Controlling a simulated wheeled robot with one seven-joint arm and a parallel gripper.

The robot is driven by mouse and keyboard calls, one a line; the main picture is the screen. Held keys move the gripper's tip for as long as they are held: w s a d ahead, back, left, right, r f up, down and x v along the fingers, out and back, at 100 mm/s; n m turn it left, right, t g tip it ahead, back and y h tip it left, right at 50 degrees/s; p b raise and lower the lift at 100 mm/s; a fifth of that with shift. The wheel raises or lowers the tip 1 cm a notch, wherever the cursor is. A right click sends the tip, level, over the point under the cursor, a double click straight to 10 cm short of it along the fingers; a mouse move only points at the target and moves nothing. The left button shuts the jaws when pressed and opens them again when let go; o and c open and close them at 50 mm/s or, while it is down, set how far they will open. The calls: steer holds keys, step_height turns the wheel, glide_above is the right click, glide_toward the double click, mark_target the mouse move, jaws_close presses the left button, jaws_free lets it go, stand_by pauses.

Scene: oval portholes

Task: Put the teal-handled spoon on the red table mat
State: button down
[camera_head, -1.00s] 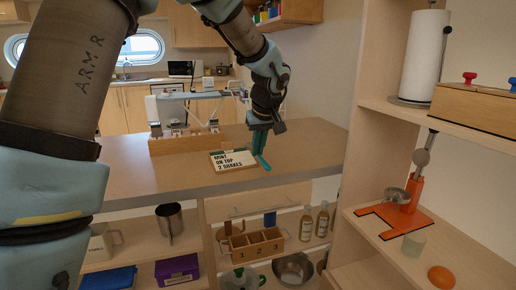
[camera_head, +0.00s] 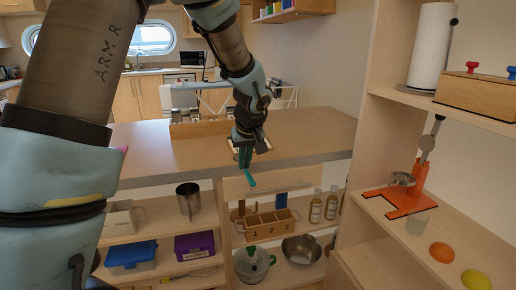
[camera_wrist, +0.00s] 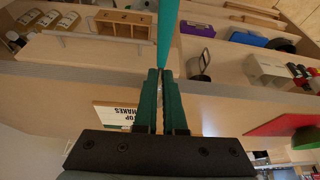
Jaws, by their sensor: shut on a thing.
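My gripper (camera_head: 244,160) has teal-green fingers and is held at the front edge of the wooden counter (camera_head: 310,140). It is shut on the teal-handled spoon (camera_head: 250,181), whose teal handle points down past the fingers in the head view. In the wrist view the handle (camera_wrist: 168,30) runs up from between the fingertips (camera_wrist: 162,76); the spoon's bowl is not visible. The red table mat (camera_wrist: 284,125) appears to be the flat red piece on the counter at the right of the wrist view. In the head view only a pinkish sliver shows at the counter's left, beside my arm.
A lettered sign (camera_wrist: 115,117) lies on the counter close to my gripper. A green item (camera_wrist: 306,138) lies by the red piece. Below the counter are open shelves with a numbered wooden caddy (camera_head: 268,226), bottles, a metal cup (camera_head: 188,200) and boxes. A tall shelf (camera_head: 365,110) stands at right.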

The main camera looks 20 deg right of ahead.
steer(key=w+a+f, duration=0.2)
steer(key=a+f, duration=1.4)
steer(key=w+a+f, duration=0.2)
steer(key=a+f, duration=1.4)
steer(key=a, duration=0.1)
steer(key=shift+a+f+n, duration=0.25)
steer(key=shift+f+n, duration=0.05)
steer(key=shift+n, duration=0.1)
